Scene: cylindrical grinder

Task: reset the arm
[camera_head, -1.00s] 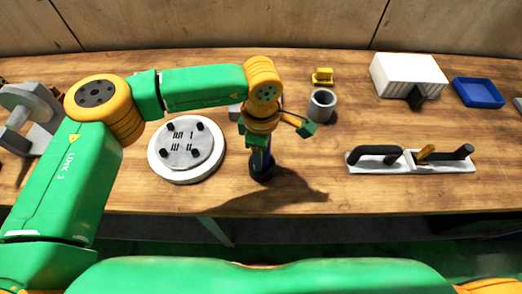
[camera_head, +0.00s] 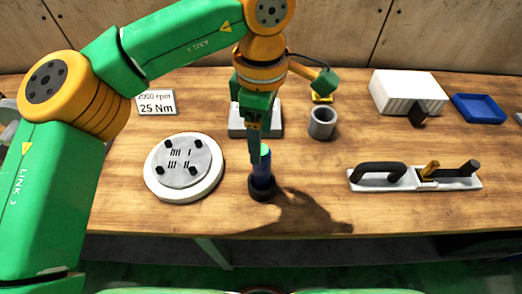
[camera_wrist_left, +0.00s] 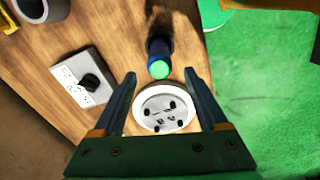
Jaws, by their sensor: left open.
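My left gripper (camera_head: 254,150) comes down from above in the head view, its fingers pointing at the table. In the left wrist view its two fingers (camera_wrist_left: 160,75) stand apart with nothing between them. A dark blue cylinder with a green top (camera_head: 264,172) stands upright in a black round base, just below and beside the fingertips. In the left wrist view the green top (camera_wrist_left: 159,69) shows beyond the fingertips. My right gripper is not in view.
A white round plate with black knobs (camera_head: 184,196) lies left of the cylinder. A grey cup (camera_head: 322,123), a white block (camera_head: 240,125), a torque sign (camera_head: 156,103), a ribbed white box (camera_head: 405,92), a blue tray (camera_head: 479,108) and a handled plate (camera_head: 413,184) also stand on the table.

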